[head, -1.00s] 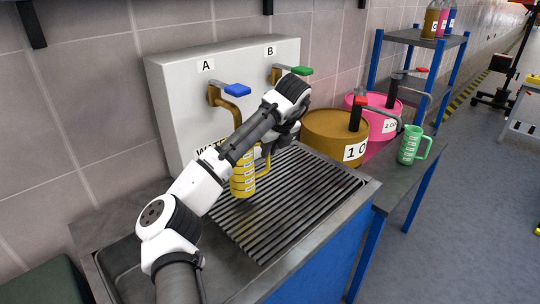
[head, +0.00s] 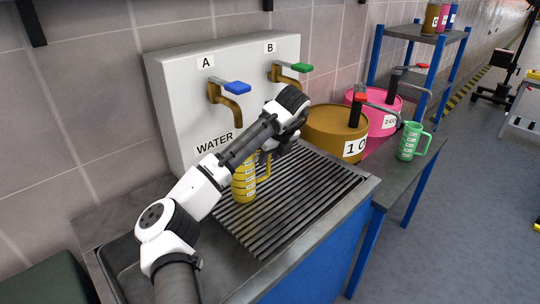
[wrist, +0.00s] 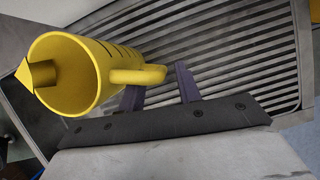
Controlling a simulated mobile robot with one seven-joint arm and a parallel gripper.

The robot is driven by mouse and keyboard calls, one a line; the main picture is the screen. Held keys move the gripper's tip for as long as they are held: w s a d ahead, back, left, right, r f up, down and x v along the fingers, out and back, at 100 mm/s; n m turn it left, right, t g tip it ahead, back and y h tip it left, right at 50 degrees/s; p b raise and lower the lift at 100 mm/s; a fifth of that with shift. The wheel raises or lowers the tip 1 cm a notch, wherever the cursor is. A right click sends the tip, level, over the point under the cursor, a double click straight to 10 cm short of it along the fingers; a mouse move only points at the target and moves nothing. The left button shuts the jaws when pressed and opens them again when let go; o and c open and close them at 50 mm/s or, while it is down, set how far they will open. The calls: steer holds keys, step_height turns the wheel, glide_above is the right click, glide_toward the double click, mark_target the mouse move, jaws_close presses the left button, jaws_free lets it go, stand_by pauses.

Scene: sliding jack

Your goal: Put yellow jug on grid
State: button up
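The yellow jug (head: 243,182) is upright over the slatted metal grid (head: 300,205), near its left side below tap A. Its base appears to rest on the slats. The wrist view shows the jug (wrist: 82,80) from above, its mouth and spout at the left and its handle (wrist: 140,76) pointing right. My gripper (wrist: 160,92) is at the handle, its two dark fingers spread with a gap between them. The handle covers the tip of the left finger; whether it touches either finger is unclear. In the head view my gripper (head: 268,157) is partly hidden behind my own arm.
A white water panel (head: 180,110) with blue-handled and green-handled taps stands behind the grid. Brown (head: 335,130) and pink (head: 380,118) drums are to the right. A green jug (head: 410,141) stands on the side bench. The grid's right part is clear.

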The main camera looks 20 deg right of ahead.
steer(key=b+v, duration=0.1)
steer(key=v, duration=1.1)
